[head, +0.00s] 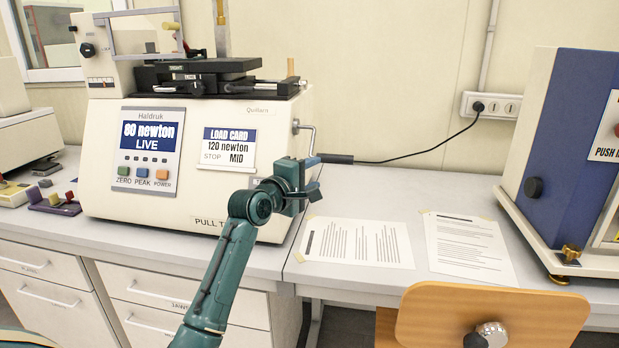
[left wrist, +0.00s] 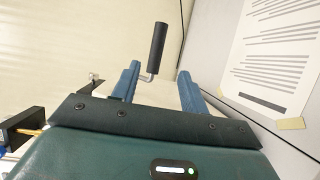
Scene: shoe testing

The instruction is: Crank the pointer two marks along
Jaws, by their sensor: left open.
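The cream testing machine (head: 200,195) stands on the bench at the left, its display (head: 150,136) reading 80 newton LIVE. A load card (head: 229,148) beside it reads 120 newton, STOP MID. A bent metal crank (head: 311,138) comes out of the machine's right side and ends in a black handle (head: 338,159). My left gripper (head: 313,176) is open by the handle. In the left wrist view the black handle (left wrist: 157,48) stands beyond and between the spread blue fingers (left wrist: 159,76), not clamped. I cannot make out the pointer and its marks. My right gripper is out of view.
Two printed sheets (head: 358,242) (head: 469,246) lie taped on the bench right of the machine. A blue and cream machine (head: 565,150) stands at the far right. A wooden chair back (head: 490,315) is in front. A black cable runs to a wall socket (head: 492,106).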

